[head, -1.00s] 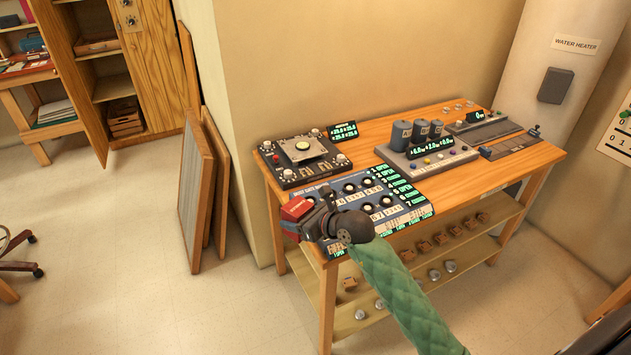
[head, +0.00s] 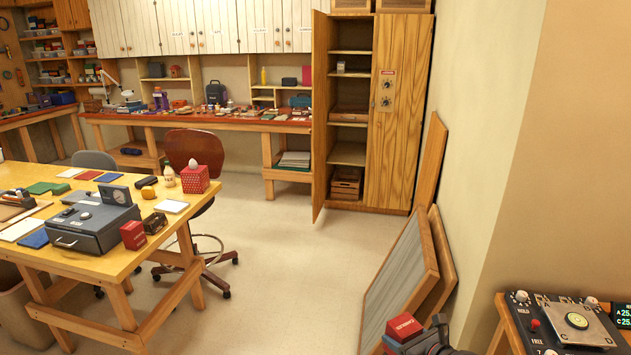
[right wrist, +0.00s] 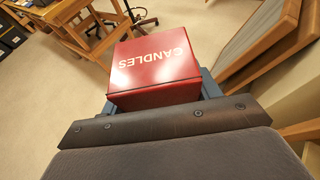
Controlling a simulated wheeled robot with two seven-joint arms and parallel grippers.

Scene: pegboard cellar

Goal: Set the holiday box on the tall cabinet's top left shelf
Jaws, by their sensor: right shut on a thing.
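My right gripper (head: 422,338) is shut on a red box (head: 403,328) at the bottom of the head view. In the right wrist view this red box (right wrist: 155,65) reads "CANDLES" and sits between the jaws. No label reading "holiday" can be made out. The tall cabinet (head: 401,115) stands against the back wall, with its left door (head: 321,110) open. Its left side shows several shelves. The top left compartment (head: 350,32) looks empty; a small item (head: 340,66) stands on the shelf below. My left gripper is not in view.
Wooden panels (head: 405,270) lean on the wall end between me and the cabinet. A worktable (head: 150,255) at left holds another red box (head: 133,235) and a grey case (head: 95,230). A brown chair (head: 193,150) stands behind it. Open floor (head: 290,260) leads to the cabinet.

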